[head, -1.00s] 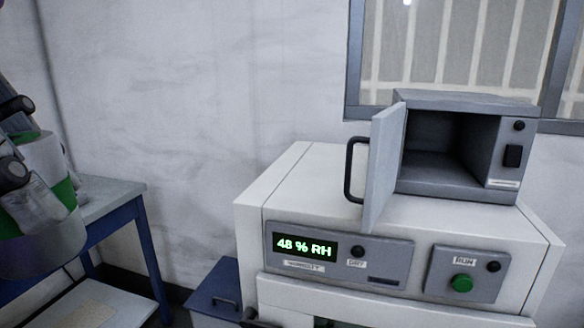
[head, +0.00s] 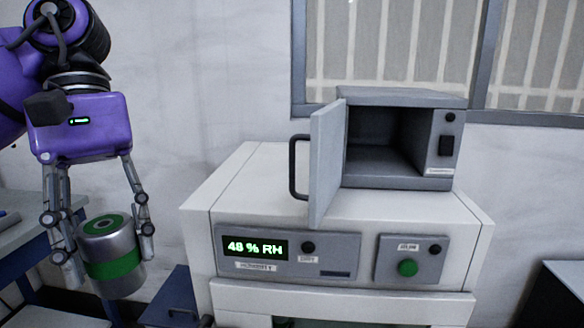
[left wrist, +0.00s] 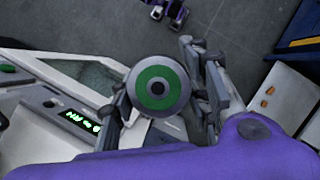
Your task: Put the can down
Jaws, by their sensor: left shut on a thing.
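The can (head: 110,258) is a silver cylinder with a green band and a green ring on its top. My left gripper (head: 104,244) is shut on it, with the fingers on both sides, and holds it slightly tilted in the air at the left of the head view. In the left wrist view the can's end with the green ring (left wrist: 158,89) sits between the fingers of the left gripper (left wrist: 165,98).
A white machine (head: 330,208) with a humidity display of 48 % RH stands in the middle. On it is a grey box (head: 400,182), empty, its door (head: 326,160) open toward the left. A blue-legged table (head: 20,232) is at the left; a blue bin (head: 172,296) stands low beside the machine.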

